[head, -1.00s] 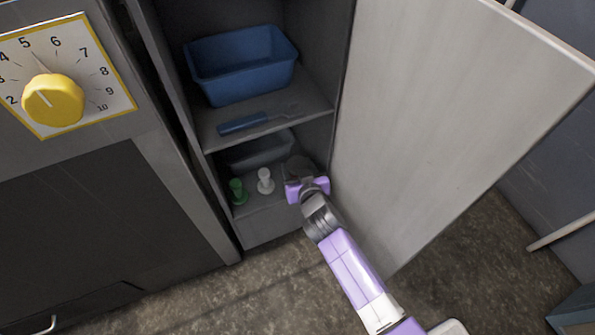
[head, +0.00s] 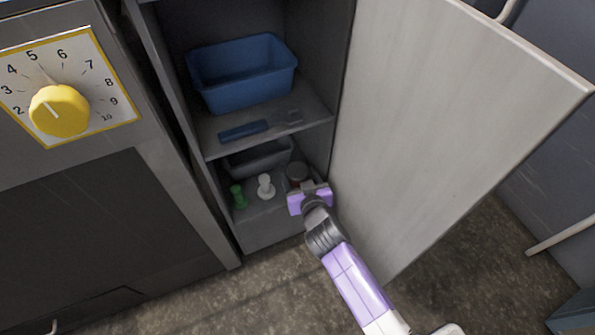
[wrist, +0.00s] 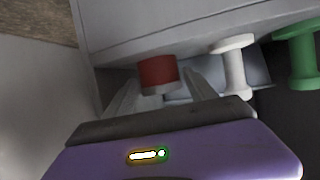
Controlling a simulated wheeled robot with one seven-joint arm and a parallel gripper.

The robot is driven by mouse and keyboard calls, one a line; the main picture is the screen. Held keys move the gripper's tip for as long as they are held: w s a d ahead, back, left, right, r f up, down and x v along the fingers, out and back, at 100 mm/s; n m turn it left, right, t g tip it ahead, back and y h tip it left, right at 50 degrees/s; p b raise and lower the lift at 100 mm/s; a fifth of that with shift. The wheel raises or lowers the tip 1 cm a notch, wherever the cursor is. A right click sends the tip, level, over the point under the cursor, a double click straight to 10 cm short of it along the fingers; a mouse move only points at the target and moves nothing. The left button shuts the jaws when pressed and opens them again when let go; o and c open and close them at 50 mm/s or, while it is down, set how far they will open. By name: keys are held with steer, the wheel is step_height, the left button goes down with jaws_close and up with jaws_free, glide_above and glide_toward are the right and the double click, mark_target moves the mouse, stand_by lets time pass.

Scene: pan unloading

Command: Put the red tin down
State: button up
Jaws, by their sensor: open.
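The red tin (wrist: 157,71) stands in front of my gripper in the wrist view, between and just beyond the two finger ends. In the head view the tin (head: 298,172) shows as a dark round top on the lower shelf of the open cabinet, at its right side. My gripper (head: 307,187) is open, its fingers (wrist: 158,84) spread to either side of the tin with gaps visible. The tin appears upright on the shelf. Its lower part is hidden by my gripper in the head view.
A white peg-like piece (head: 265,187) and a green one (head: 238,196) stand left of the tin. A grey tray (head: 258,158) lies behind them. A blue bin (head: 243,72) and a blue-handled tool (head: 243,131) are on the shelf above. The open door (head: 455,120) is close on the right.

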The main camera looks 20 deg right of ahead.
steer(key=p+v, duration=0.2)
steer(key=v, duration=0.7)
steer(key=shift+s, duration=0.35)
steer(key=shift+r, duration=0.1)
steer(key=s+a+r+n+y, duration=0.1)
steer(key=s+r, duration=0.1)
steer(key=s, duration=0.8)
steer(key=s+a+r+y, duration=0.1)
steer(key=s+r, duration=0.1)
steer(key=s, duration=0.8)
steer(key=s+d+r+t, duration=0.1)
steer(key=s+d+r, duration=0.1)
steer(key=s+r, duration=1)
step_height(320, 180, up, 3)
steer(key=shift+s+f+n+t, duration=0.1)
steer(key=shift+s+n+t, duration=0.2)
steer(key=shift+s+n, duration=0.1)
